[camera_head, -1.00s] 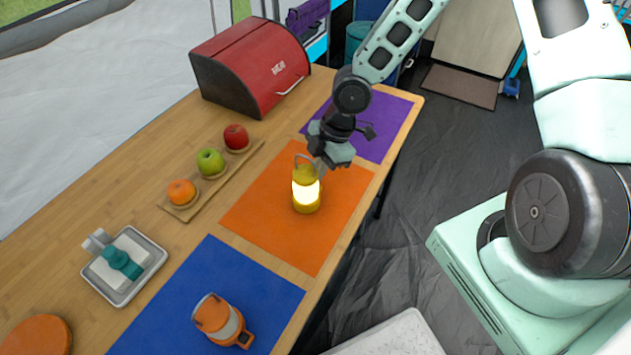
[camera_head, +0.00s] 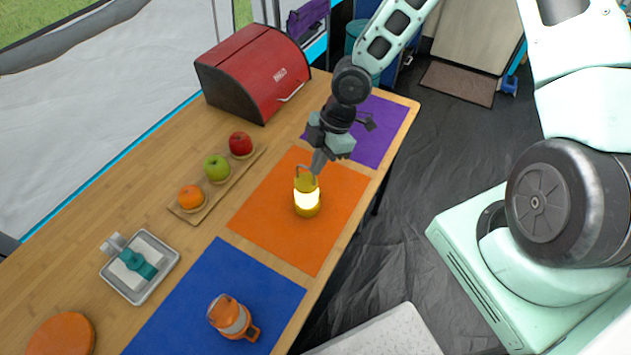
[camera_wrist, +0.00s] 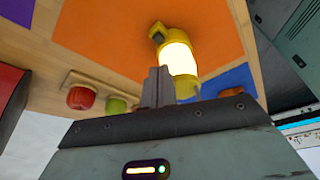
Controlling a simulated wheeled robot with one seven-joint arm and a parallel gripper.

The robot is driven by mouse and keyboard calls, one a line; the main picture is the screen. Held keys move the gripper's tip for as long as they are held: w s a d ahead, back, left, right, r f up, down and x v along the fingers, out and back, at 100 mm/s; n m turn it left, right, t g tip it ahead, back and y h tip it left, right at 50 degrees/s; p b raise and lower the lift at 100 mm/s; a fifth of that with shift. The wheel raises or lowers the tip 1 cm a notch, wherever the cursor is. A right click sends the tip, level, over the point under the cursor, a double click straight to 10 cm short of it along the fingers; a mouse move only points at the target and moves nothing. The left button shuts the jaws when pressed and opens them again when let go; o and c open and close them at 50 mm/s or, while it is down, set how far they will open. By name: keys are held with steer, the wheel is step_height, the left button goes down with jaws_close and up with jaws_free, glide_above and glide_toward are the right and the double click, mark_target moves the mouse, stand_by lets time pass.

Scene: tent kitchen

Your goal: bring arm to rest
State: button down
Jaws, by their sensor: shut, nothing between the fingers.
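My gripper (camera_head: 317,161) is above the orange mat, with its fingers pointing down close to the top of a lit yellow lantern (camera_head: 307,196). The lantern stands upright on the orange mat (camera_head: 262,225). In the wrist view, my gripper (camera_wrist: 157,75) shows its fingers together and empty, in front of the glowing lantern (camera_wrist: 181,58). In the head view the fingers overlap the lantern's handle, and I cannot tell whether they touch it.
A red bread box (camera_head: 250,75) stands at the back. A board (camera_head: 190,216) holds an orange and two apples. A tray (camera_head: 155,286) lies at left. The purple mat (camera_head: 385,120) is bare in front.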

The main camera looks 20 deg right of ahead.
steer(key=shift+r, duration=0.5)
steer(key=s+a+r+m+h, duration=0.1)
steer(key=s+a+r+m, duration=0.1)
steer(key=s+r+m, duration=0.2)
steer(key=s+a+r+m+h, duration=0.1)
steer(key=s+a+r+m, duration=0.1)
steer(key=s+r, duration=0.7)
steer(key=s+a+r+m+h, duration=0.1)
steer(key=s+a+r+m, duration=0.1)
steer(key=s+r+m, duration=0.3)
step_height(320, 180, up, 5)
steer(key=shift+s+a+f+m, duration=0.1)
steer(key=shift+s+a+m, duration=0.25)
steer(key=shift+s, duration=0.7)
